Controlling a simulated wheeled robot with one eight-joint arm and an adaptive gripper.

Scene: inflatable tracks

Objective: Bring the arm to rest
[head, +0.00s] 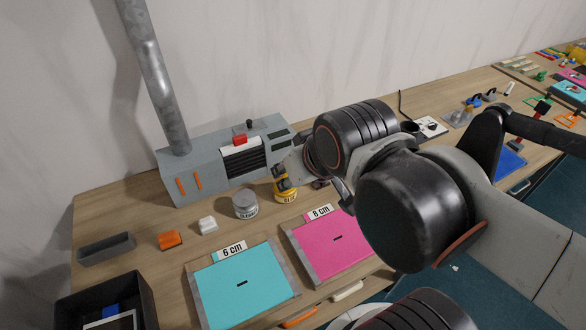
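My arm reaches in from the right of the head view, with its thick black joints and grey links over the right middle of the workbench (140,235). My gripper (281,177) is at the far end of the arm, small and partly hidden by my own wrist. It shows just above or in front of a yellow can (286,194). I cannot tell whether it touches the can or whether its fingers are open or shut.
A grey machine (215,160) with a metal pipe (155,75) stands behind. A grey tin (245,205), white block (207,225) and orange block (169,240) stand left of the can. Turquoise (245,295) and pink (325,255) panels lie in front. A dark bin (75,310) is front left.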

